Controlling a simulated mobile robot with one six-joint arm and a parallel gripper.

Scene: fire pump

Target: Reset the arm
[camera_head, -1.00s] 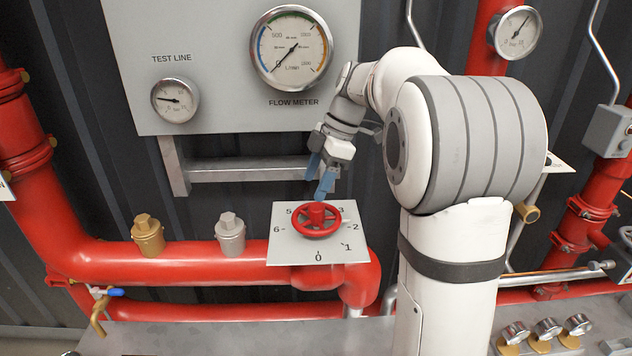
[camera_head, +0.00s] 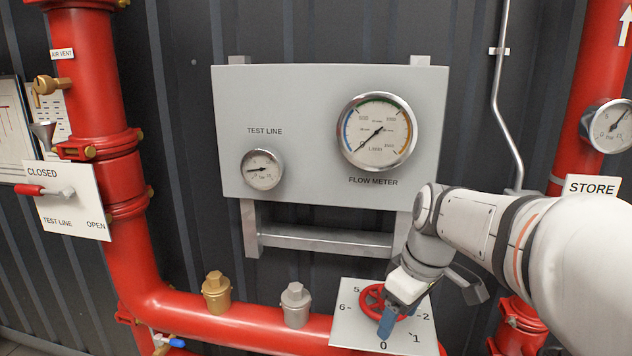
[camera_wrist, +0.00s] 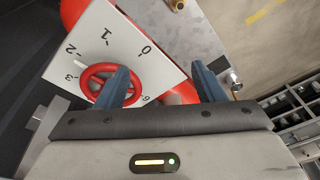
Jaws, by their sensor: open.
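My arm reaches in from the right in the head view. My gripper (camera_head: 388,318) hangs in front of the red handwheel (camera_head: 372,297), hiding part of it. In the wrist view my gripper (camera_wrist: 160,88) shows two blue fingers spread wide apart with nothing between them. The red handwheel (camera_wrist: 84,84) lies beyond the left finger there, which overlaps part of its rim. It sits on a white numbered plate (camera_wrist: 120,45); the same plate (camera_head: 347,322) shows in the head view. I cannot tell whether a finger touches the wheel.
A grey panel (camera_head: 300,90) with a test line gauge (camera_head: 262,169) and a flow meter (camera_head: 377,133) is above. A test line lever (camera_head: 45,190) is at left. Red pipe (camera_head: 255,327) runs below, with brass (camera_head: 216,293) and silver (camera_head: 295,305) caps.

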